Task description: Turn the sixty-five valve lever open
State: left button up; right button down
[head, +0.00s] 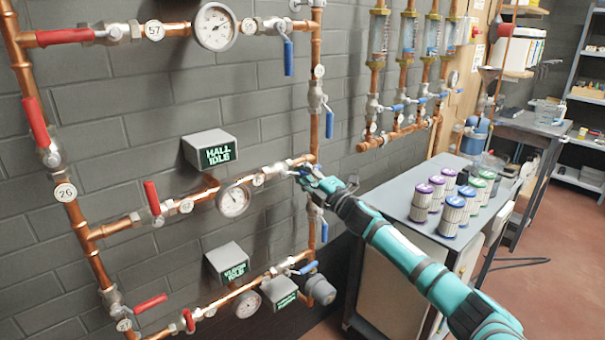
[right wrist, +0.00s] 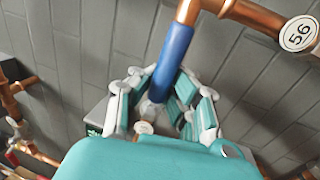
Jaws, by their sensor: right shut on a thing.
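My right gripper (head: 312,181) is at the right end of the middle copper pipe run, beside the vertical riser. It hides most of the valve there in the head view. In the right wrist view, its fingers (right wrist: 163,105) are closed around a blue lever (right wrist: 174,55), with a copper pipe just beyond the lever's upper end. A round tag (head: 258,180) sits on the pipe left of this valve, too small to read. In the right wrist view a tag reading 56 (right wrist: 299,33) is on a copper pipe at upper right. My left gripper is not in view.
Other blue levers hang nearby: one above (head: 329,123), one below (head: 324,231). A gauge (head: 233,201) and a display reading HALL IDLE (head: 214,150) are left of the gripper. A grey table (head: 400,185) with several canisters stands to the right.

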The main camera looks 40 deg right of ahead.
jog(key=shift+a+f, duration=0.1)
jog(key=shift+f, duration=0.4)
jog(key=c, duration=1.9)
grip_release()
jog(key=o, duration=0.5)
jog(key=shift+s+r, duration=0.3)
jog(key=shift+s, duration=0.05)
jog(key=shift+o, duration=0.9)
jog(key=shift+d, duration=0.2)
jog(key=shift+w+r, duration=0.1)
jog(key=shift+a, duration=0.1)
jog(key=v, duration=1.2)
